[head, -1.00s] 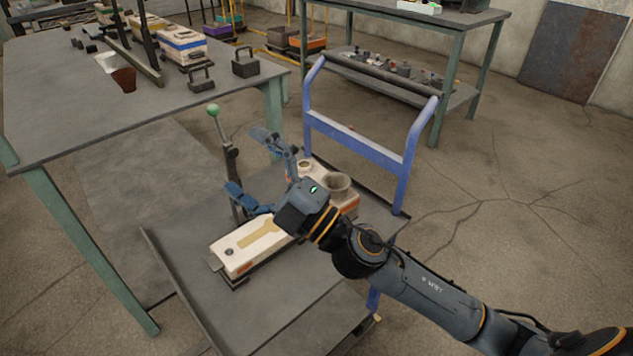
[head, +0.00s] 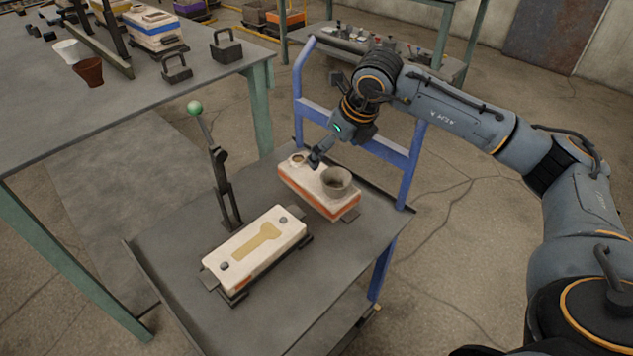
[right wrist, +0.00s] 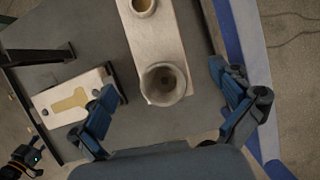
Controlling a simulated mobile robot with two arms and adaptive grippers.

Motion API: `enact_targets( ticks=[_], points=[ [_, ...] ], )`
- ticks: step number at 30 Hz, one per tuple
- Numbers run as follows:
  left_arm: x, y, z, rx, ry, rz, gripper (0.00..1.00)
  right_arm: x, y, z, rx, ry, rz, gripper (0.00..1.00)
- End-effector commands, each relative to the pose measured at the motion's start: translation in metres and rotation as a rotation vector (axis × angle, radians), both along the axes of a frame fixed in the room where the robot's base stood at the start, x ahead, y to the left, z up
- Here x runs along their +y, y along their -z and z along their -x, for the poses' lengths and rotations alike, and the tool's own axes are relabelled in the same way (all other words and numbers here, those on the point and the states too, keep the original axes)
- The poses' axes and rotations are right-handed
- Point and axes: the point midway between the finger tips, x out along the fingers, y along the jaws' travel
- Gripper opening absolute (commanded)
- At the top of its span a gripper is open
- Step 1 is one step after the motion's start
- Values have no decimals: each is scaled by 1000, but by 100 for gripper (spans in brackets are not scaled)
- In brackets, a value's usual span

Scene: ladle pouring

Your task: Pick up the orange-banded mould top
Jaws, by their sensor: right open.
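The orange-banded mould top (head: 318,192) is a pale block with an orange stripe low on its side, lying on the grey cart top. It bears a grey cup (head: 337,181) at one end and a small round opening (head: 298,160) at the other. It also shows in the right wrist view (right wrist: 165,38). My right gripper (head: 318,158) is over the mould top. In the right wrist view its fingers (right wrist: 170,105) are spread wide, with nothing between them.
A pale mould half (head: 262,245) with a tan cavity lies nearer on the cart (head: 180,270). A green-knobbed lever (head: 220,175) stands beside it. The blue cart handle (head: 390,150) rises behind the mould top. A workbench (head: 110,120) stands left.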

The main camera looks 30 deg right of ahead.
Motion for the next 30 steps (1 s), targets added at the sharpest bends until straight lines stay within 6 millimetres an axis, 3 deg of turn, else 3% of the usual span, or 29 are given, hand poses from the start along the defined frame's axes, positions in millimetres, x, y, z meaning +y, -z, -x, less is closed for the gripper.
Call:
enact_targets(
  ticks=[3, 9, 17, 25, 30],
  points=[
    [1, -12, 3, -9, -1, 0, 40, 4, 27, -9, 4, -2, -3, 100],
    [2, -29, 8, -15, -2, 0, 40, 8, 56, -21, 1, -3, -4, 100],
    [2, -36, 11, -18, -3, 0, 40, 10, 70, -26, 1, -5, -6, 100],
    [3, -33, 12, -21, -3, -1, 40, 17, 107, -38, 2, -5, -5, 100],
    [3, -33, 12, -22, -3, -1, 40, 17, 112, -41, -1, -5, -5, 100]
  ],
)
